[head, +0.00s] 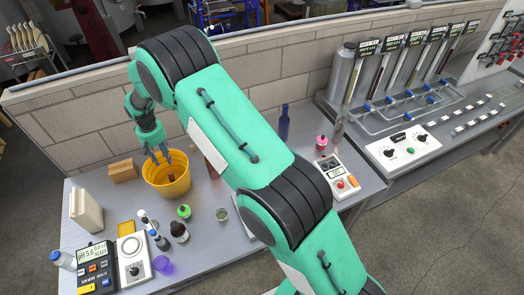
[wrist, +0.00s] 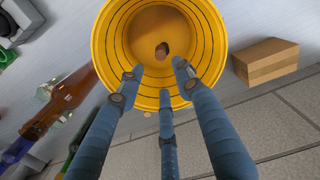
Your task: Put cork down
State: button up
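A small brown cork (wrist: 162,50) is inside the yellow bucket (wrist: 215,38), seen past my fingertips in the wrist view. A brown shape, likely the same cork, shows inside the bucket in the head view (head: 171,178). Whether it rests on the bucket's floor is hard to tell. The yellow bucket (head: 168,190) stands upright on the grey bench. My gripper (head: 160,157) points down at the bucket's mouth. In the wrist view its three blue fingers (wrist: 158,76) are spread apart with nothing held between them.
A cardboard-brown block (head: 124,171) sits left of the bucket. Several small bottles (head: 179,232) and a pH meter (head: 97,262) stand in front. A brown bottle (wrist: 65,100) is close beside the bucket. A block wall (head: 95,130) runs behind the bench.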

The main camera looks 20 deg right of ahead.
jog(key=s+d+r+t, duration=0.1)
jog(key=s+d+r, duration=0.45)
jog(key=r, duration=0.55)
jog(key=s+d+r+m+t, duration=0.1)
jog(key=s+d+r, duration=0.45)
jog(key=r, duration=0.55)
jog(key=s+d+r+t, duration=0.1)
jog(key=s+d+r, duration=0.45)
jog(key=r, duration=0.55)
jog(key=s+d+r+m+t, duration=0.1)
jog(key=s+d+r, duration=0.3)
jog(key=s, duration=0.4)
jog(key=s+d+r, duration=0.4)
jog(key=s+d, duration=0.1)
jog(key=s, duration=0.3)
jog(key=s+d+m+t, duration=0.1)
jog(key=s+d, duration=0.3)
jog(key=s, duration=1.2)
jog(key=shift+f+t, duration=0.3)
jog(key=shift+f, duration=0.15)
jog(key=shift+w, duration=0.1)
notch_tip(320, 180, down, 12)
jog(key=b, duration=1.2)
jog(key=shift+f, duration=0.1)
